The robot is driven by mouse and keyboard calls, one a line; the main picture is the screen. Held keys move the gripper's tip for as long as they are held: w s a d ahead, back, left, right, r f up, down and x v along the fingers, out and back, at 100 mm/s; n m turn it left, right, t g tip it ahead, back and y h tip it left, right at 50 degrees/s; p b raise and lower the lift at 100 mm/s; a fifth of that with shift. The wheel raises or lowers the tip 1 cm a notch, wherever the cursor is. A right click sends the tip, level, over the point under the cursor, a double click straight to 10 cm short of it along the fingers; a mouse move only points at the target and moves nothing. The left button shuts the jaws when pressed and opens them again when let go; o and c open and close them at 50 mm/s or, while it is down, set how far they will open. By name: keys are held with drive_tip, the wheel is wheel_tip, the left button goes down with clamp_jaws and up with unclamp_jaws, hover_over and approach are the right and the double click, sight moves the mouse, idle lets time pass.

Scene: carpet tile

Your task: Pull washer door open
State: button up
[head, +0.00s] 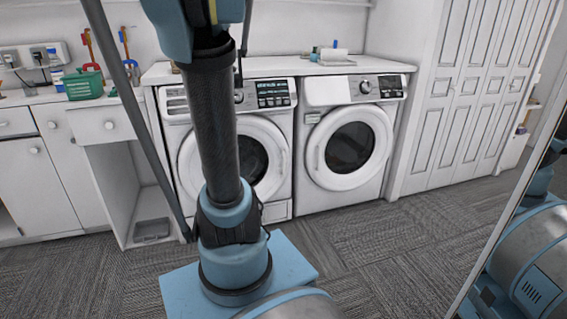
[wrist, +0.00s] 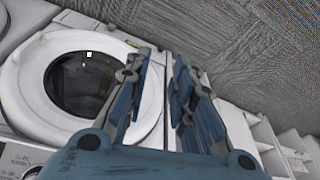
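Two white front-loading machines stand side by side. The left machine's round door (head: 279,158) is shut, with a dark window partly hidden behind my arm. The right machine's round door (head: 318,152) is also shut. No readable label tells which is the washer. In the wrist view, a white door ring (wrist: 22,92) with dark glass (wrist: 80,85) fills the left side, apparently the left machine's. My gripper (wrist: 160,60) has its two fingers apart, with nothing seen between them. Its fingertips overlap the view near the ring's right edge; contact cannot be told. My gripper is not seen in the head view.
White cabinets (head: 45,170) with a green box (head: 83,84) stand at the left. Paneled closet doors (head: 470,100) are at the right. A mirror-like panel (head: 515,205) stands at the right front. Grey carpet (head: 370,250) before the machines is clear.

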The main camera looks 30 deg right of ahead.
drive_tip(key=w+d, duration=0.8)
drive_tip(key=d, duration=0.1)
drive_tip(key=t, duration=0.2)
hover_over(284, 173)
drive_tip(key=shift+h, duration=0.3)
drive_tip(key=f, duration=2.9)
drive_tip(key=shift+w+d+f, duration=0.2)
drive_tip(key=shift+w+d, duration=0.05)
drive_tip(key=shift+w, duration=0.15)
drive_tip(key=shift+c, duration=0.3)
clamp_jaws()
